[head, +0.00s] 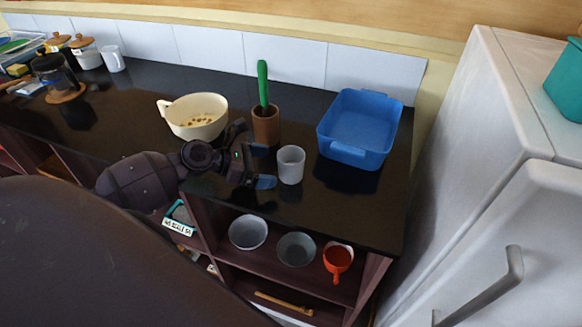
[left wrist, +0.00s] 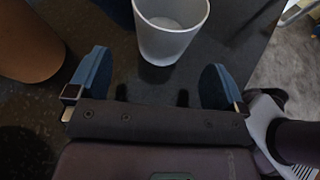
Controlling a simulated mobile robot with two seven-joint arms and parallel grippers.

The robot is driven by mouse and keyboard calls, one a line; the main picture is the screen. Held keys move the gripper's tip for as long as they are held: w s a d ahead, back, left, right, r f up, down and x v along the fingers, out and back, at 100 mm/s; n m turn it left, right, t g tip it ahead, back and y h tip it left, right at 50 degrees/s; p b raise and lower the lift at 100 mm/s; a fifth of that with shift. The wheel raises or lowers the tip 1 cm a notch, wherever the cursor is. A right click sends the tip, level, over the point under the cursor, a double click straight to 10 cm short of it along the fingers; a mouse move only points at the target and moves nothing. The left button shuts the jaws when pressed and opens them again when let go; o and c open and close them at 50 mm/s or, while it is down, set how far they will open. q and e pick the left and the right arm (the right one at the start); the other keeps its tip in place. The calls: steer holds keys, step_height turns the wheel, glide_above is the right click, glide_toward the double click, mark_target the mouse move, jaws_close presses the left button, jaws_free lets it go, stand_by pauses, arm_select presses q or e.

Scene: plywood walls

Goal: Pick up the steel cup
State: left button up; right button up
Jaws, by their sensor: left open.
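The steel cup (head: 291,165) is a light grey, plain tumbler standing upright on the black counter, near its front edge. My left gripper (head: 264,167) reaches in from the left, open, with its blue fingertips just short of the cup. In the left wrist view the cup (left wrist: 171,30) is at the top centre, ahead of and between the two spread blue fingers (left wrist: 155,82). The fingers do not touch it. My right gripper is in neither view.
A brown pot with a green-handled tool (head: 266,122) stands just behind my gripper. A cream colander (head: 196,116) is to the left. A blue basin (head: 361,128) is right of the cup. Bowls (head: 248,232) and a red ladle-like cup (head: 338,258) sit on the shelf below.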

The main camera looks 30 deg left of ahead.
mark_target(281, 168)
arm_select(q)
steer(key=x, duration=0.4)
steer(key=shift+w+d, duration=0.1)
steer(key=shift+d, duration=0.15)
steer(key=shift+w+d+f, duration=0.1)
steer(key=shift+w, duration=0.05)
steer(key=c, duration=1.1)
steer(key=shift+o, duration=0.2)
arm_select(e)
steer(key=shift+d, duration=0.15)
arm_select(q)
steer(key=shift+r, duration=0.2)
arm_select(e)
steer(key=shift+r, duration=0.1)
